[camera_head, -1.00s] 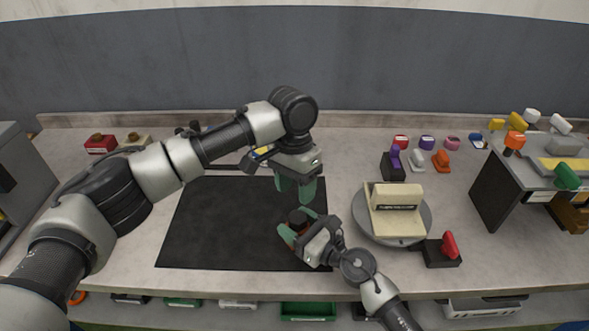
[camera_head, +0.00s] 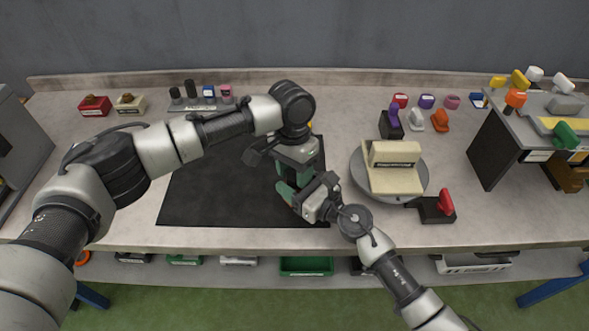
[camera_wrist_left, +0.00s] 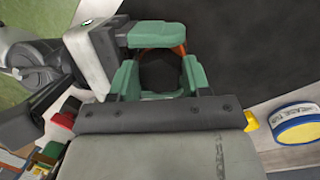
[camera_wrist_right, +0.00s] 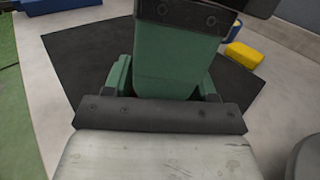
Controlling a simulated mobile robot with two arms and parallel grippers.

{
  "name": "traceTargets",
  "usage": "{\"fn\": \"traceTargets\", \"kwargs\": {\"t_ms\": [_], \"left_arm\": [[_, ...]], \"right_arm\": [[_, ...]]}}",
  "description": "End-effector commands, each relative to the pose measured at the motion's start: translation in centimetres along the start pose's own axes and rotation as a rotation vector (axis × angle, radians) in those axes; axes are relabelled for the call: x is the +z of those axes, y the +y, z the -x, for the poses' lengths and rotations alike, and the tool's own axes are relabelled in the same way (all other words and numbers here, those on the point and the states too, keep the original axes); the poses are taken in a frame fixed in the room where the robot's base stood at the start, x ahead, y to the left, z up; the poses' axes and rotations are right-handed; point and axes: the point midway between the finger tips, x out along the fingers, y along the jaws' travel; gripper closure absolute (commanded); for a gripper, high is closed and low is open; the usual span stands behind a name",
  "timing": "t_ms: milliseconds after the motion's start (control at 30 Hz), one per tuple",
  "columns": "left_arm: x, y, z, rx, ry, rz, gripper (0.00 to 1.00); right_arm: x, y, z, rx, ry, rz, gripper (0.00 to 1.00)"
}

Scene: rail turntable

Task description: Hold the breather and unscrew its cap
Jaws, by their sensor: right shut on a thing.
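The breather is mostly hidden between my grippers. Its dark cap (camera_wrist_left: 160,72) shows in the left wrist view, with a sliver of orange-brown body (camera_wrist_left: 179,49) beside it. My right gripper (camera_head: 290,199) is shut on the breather from the side, low over the black mat (camera_head: 215,195); its green jaw (camera_wrist_left: 150,36) also shows in the left wrist view. My left gripper (camera_head: 284,180) points down from above. Its green fingers (camera_wrist_left: 160,82) stand apart on either side of the cap; contact is unclear. In the right wrist view my left gripper's fingers cover the breather.
A round grey turntable (camera_head: 420,190) carrying a cream block (camera_head: 394,168) stands right of the mat. A black block with a red handle (camera_head: 440,207) is near the front edge. A blue-and-yellow grease tub (camera_wrist_left: 297,123) lies near my left gripper. The mat's left half is clear.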

Motion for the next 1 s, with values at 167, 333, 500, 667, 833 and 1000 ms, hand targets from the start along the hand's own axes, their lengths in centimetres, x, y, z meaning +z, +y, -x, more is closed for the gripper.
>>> {"fn": "traceTargets", "kwargs": {"t_ms": [167,333,500,667,833,1000], "left_arm": [[-0.01,-0.02,0.04,0.000,0.001,0.000,0.65],[-0.01,-0.02,0.05,0.001,0.002,0.011,0.78],[0.06,0.03,-0.04,0.023,0.027,0.187,0.78],[0.09,0.02,-0.01,0.044,0.059,0.404,0.87],[0.07,0.01,0.06,0.055,0.075,0.515,0.88],[0.06,0.01,0.07,0.056,0.076,0.523,0.88]], "right_arm": [[-0.05,0.04,0.00,0.001,0.001,-0.001,0.86],[-0.05,0.04,0.00,0.001,0.001,-0.001,0.86],[-0.06,0.05,0.00,0.001,0.001,-0.001,0.86],[-0.05,0.02,0.00,0.000,0.001,0.000,0.83],[-0.03,-0.05,0.00,-0.003,0.000,0.001,0.77],[-0.03,-0.10,0.01,-0.005,0.000,0.002,0.77]]}}
